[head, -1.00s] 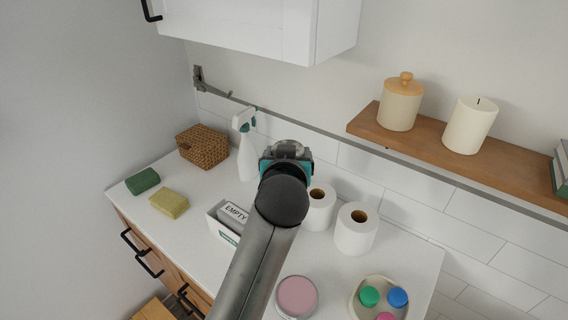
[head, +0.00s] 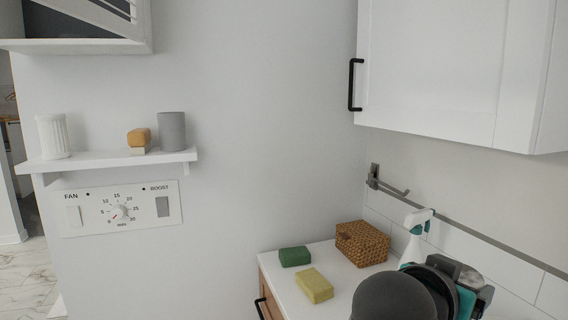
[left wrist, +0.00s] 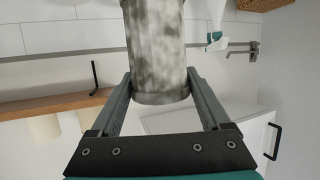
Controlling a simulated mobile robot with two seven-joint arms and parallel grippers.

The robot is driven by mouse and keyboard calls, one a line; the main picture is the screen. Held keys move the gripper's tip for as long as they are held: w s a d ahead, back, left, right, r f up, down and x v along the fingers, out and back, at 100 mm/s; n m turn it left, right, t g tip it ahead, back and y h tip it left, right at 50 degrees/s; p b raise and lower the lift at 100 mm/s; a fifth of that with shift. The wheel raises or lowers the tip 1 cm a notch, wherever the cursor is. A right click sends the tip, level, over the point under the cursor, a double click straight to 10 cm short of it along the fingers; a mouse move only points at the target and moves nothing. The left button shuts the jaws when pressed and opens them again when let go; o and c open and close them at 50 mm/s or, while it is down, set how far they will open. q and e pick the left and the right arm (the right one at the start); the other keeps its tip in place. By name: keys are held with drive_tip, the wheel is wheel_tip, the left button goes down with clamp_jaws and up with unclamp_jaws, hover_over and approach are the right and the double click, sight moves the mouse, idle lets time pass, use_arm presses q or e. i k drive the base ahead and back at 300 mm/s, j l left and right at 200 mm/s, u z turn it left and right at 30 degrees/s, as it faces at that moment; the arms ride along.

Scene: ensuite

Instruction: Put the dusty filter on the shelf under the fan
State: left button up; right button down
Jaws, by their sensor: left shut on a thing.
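In the left wrist view the dusty filter (left wrist: 157,45), a pale cylinder with grey-brown blotches, stands between the fingers of my left gripper (left wrist: 159,82), which is shut on it. In the head view the left gripper (head: 474,288) is at the lower right, partly behind my dark arm link, in front of the spray bottle; the filter cannot be made out there. The white wall shelf (head: 108,160) is at the left, well away from the gripper. A white slatted housing (head: 105,38), probably the fan, is above it. My right gripper is out of view.
The shelf bears a white ribbed cup (head: 53,137), an orange-and-cream block (head: 139,140) and a grey cup (head: 172,131); a gap lies between ribbed cup and block. A FAN/BOOST panel (head: 122,209) is below. A white cabinet (head: 430,80) hangs at right above a basket (head: 362,243) and sponges (head: 314,285).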

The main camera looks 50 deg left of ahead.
sight(104, 154)
drive_tip(key=k+j+u, duration=0.1)
drive_tip(key=k+u, duration=0.35)
drive_tip(key=j+u, duration=0.1)
drive_tip(key=u, duration=0.8)
drive_tip(key=i+u, duration=0.1)
drive_tip(key=u, duration=0.4)
